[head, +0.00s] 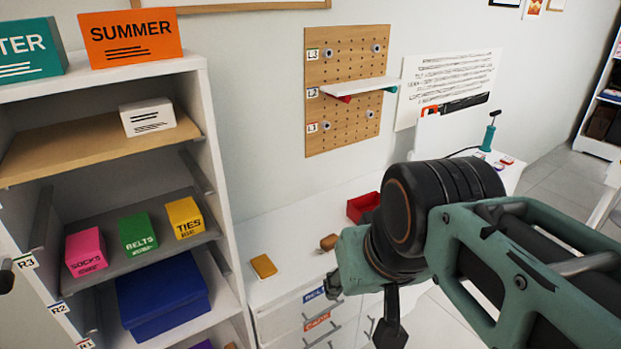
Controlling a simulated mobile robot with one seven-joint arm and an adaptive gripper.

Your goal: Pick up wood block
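A small orange-tan block (263,266), which looks like the wood block, lies flat on the white dresser top (285,226) near its left end. A small rounded brown object (329,242) lies to its right, close to my wrist in the picture. I cannot tell what that object is. My arm comes in from the right, and a dark part of my gripper (391,322) hangs below the wrist, to the right of the block and apart from it. Most of my gripper is hidden, so its opening and anything between its fingers cannot be seen.
A shelf unit (222,170) with labelled boxes stands left of the dresser. A red open box (362,206) sits on the dresser behind my wrist. A pegboard (347,120) with a white shelf hangs on the wall. The dresser top around the block is clear.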

